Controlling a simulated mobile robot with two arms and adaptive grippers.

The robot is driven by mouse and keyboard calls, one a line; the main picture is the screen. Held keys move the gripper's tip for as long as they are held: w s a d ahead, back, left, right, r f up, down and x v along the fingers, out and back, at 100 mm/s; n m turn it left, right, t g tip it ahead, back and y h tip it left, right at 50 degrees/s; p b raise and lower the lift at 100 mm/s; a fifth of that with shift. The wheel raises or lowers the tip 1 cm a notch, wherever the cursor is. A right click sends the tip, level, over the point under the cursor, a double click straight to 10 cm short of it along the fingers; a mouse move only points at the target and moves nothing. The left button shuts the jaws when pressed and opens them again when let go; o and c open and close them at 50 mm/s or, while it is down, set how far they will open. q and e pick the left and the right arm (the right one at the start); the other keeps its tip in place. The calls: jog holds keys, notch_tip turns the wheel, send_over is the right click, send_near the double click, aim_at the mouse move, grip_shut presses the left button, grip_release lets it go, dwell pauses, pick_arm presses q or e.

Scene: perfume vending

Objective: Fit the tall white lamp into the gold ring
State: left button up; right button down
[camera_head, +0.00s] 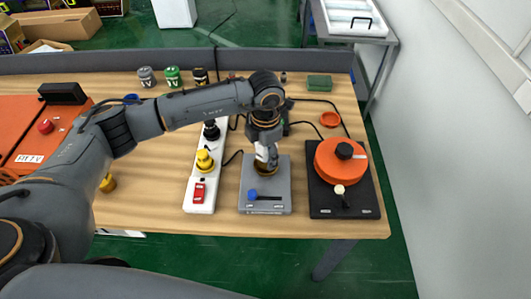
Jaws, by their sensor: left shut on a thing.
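My left gripper (266,137) points down over the grey box (252,203) and is shut on the white lamp (262,153). Only a small white part of the lamp shows below the fingers. The gold ring (265,170) is on top of the grey box, directly below the lamp and partly covered by it. I cannot tell whether the lamp's lower end is inside the ring or just above it. My right gripper is not in view.
A white strip (200,190) with red, yellow and black controls stands left of the grey box. A black base (325,203) with an orange disc (335,165) stands right. Several small jars line the back left. A green block (319,83) sits at the back right.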

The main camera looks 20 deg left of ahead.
pick_arm(q)
jog(key=shift+f+b, duration=0.7)
jog(key=shift+f, duration=0.1)
jog(key=o, duration=1.4)
